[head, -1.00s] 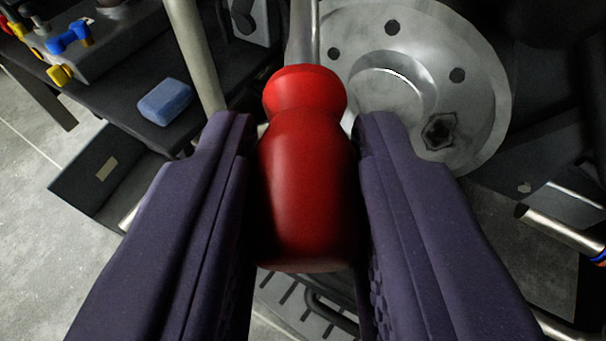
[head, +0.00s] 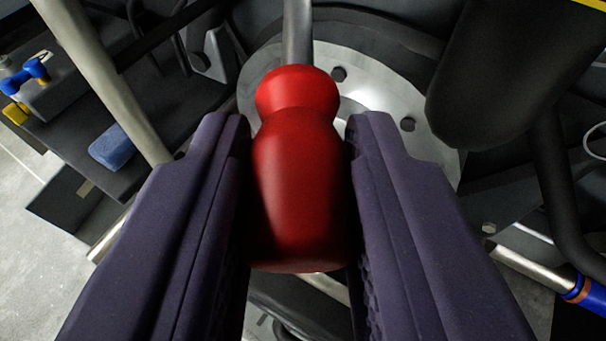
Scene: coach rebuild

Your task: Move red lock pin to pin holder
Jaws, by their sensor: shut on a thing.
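The red lock pin (head: 298,195) has a bulbous red handle and a metal shaft (head: 298,35) that points away from me, toward the top of the picture. My gripper (head: 300,150) is shut on the red handle, with one dark purple finger on each side of it. The pin is held up in front of a grey round metal disc with holes (head: 375,85). The far end of the shaft runs out of the picture. I cannot make out which thing is the pin holder.
A pale metal post (head: 105,80) stands at the left, beside a dark shelf with a blue block (head: 113,147) and blue and yellow parts (head: 25,75). A large black rounded body (head: 490,75) fills the upper right. A metal rod with a blue end (head: 540,270) is at the lower right.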

